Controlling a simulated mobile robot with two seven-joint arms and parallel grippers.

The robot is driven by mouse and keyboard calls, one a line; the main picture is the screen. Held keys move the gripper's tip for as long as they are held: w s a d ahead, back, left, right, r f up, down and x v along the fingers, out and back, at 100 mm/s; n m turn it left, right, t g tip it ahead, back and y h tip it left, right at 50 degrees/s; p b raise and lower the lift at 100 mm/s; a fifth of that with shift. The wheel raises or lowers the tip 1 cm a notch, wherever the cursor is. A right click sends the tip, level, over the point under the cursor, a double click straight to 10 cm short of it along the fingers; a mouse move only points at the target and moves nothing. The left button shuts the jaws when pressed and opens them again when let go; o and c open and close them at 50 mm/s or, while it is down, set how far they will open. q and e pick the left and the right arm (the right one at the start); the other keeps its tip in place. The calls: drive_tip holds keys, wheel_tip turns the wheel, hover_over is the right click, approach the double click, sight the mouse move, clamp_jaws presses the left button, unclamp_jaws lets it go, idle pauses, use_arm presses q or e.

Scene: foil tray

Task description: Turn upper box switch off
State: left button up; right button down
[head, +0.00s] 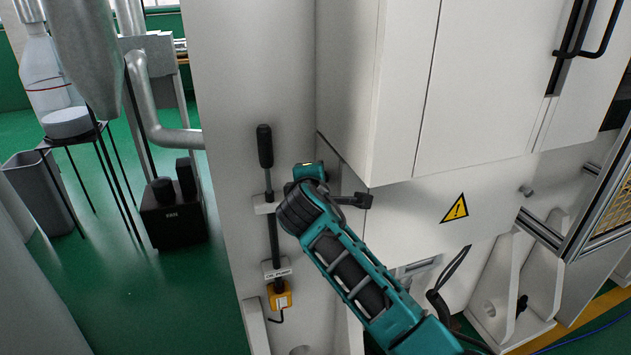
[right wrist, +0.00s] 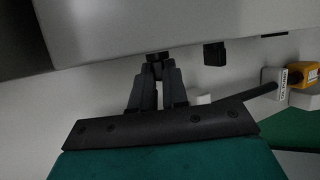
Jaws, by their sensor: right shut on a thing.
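The white upper box (head: 345,100) fills the upper middle of the head view. Its lower edge runs across the right wrist view (right wrist: 120,30). My left gripper is not in view.
A black-handled lever (head: 265,147) with a yellow box (head: 280,294) below stands left of my right gripper. Another dark block (right wrist: 214,53) hangs at the edge in the wrist view. A warning triangle (head: 455,208) marks the panel. A black stand (head: 175,210) is farther left.

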drive_tip(key=c, duration=1.1)
unclamp_jaws()
drive_tip(key=shift+c, duration=0.2)
drive_tip(key=v, duration=1.3)
drive_tip(key=shift+w, duration=0.1)
